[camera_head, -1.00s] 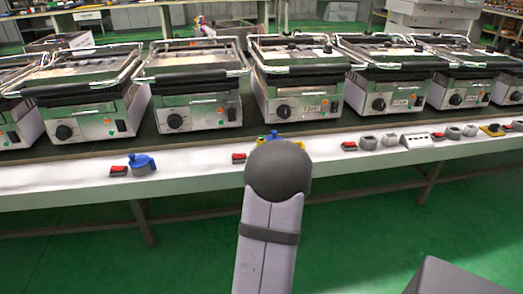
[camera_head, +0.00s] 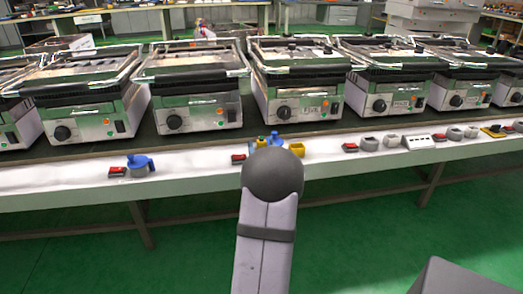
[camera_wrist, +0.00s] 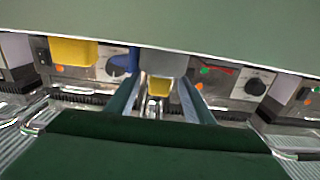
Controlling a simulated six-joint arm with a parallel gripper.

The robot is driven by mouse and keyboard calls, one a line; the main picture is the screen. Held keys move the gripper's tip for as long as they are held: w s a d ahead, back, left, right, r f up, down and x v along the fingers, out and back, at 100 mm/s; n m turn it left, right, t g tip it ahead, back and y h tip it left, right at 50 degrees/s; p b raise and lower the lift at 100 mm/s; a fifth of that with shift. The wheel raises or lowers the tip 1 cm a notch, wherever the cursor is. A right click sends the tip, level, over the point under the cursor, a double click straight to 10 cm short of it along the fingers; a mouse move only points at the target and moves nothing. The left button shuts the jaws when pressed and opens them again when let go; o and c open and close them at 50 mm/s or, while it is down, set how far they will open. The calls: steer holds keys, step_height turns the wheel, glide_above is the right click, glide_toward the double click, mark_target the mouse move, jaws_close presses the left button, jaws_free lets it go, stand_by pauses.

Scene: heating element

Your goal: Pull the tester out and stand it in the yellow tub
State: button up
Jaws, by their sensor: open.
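In the wrist view, my gripper (camera_wrist: 160,80) is open, its two dark fingers pointing towards the bench on either side of a small yellow piece. That piece, apparently the top of the tester (camera_wrist: 158,88), sticks out of a grey block (camera_wrist: 165,62). I cannot tell whether a finger touches it. In the head view a small yellow top (camera_head: 261,140) shows just past my arm, which hides my gripper and most of the block. The yellow tub (camera_head: 297,150) stands on the bench to the right; it also shows in the wrist view (camera_wrist: 73,51).
A blue item (camera_head: 275,139) stands between the tester and the tub, close to a finger in the wrist view (camera_wrist: 121,64). A red switch (camera_head: 239,159) lies left of my arm. Several contact grills (camera_head: 296,105) line the bench behind. Bare bench (camera_head: 195,170) lies further left.

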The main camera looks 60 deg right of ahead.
mark_target(262, 140)
steer(key=shift+w+d, duration=0.4)
steer(key=shift+w, duration=0.05)
steer(key=c, duration=1.1)
steer(key=shift+c, duration=0.2)
steer(key=shift+r, duration=0.1)
step_height(262, 140, up, 10)
steer(key=p, duration=0.3)
